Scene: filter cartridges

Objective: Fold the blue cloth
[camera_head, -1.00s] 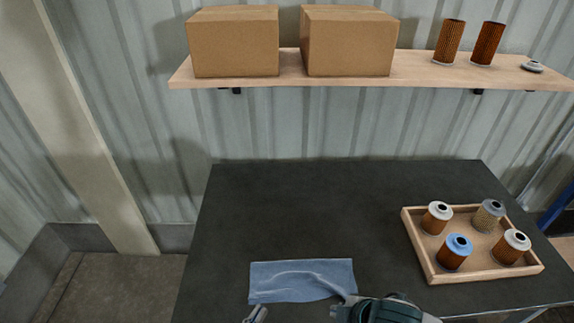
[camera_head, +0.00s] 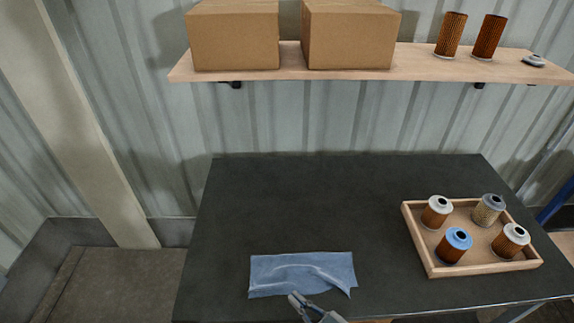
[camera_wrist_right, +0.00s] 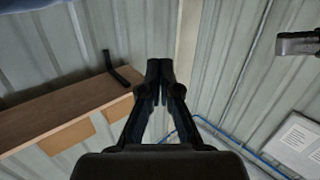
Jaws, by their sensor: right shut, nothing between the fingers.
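The blue cloth (camera_head: 300,270) lies spread near the front edge of the dark table in the head view. It is roughly rectangular, with a few wrinkles and an uneven front right corner. My right gripper (camera_head: 294,299) shows at the bottom of the head view, at the cloth's front edge. I cannot tell whether it touches the cloth. My left gripper is not in view.
A wooden tray (camera_head: 421,250) with several filter cartridges stands on the right of the table (camera_head: 300,195). The table behind the cloth is clear. A wall shelf (camera_head: 285,72) above holds two cardboard boxes, two filters and a small grey part.

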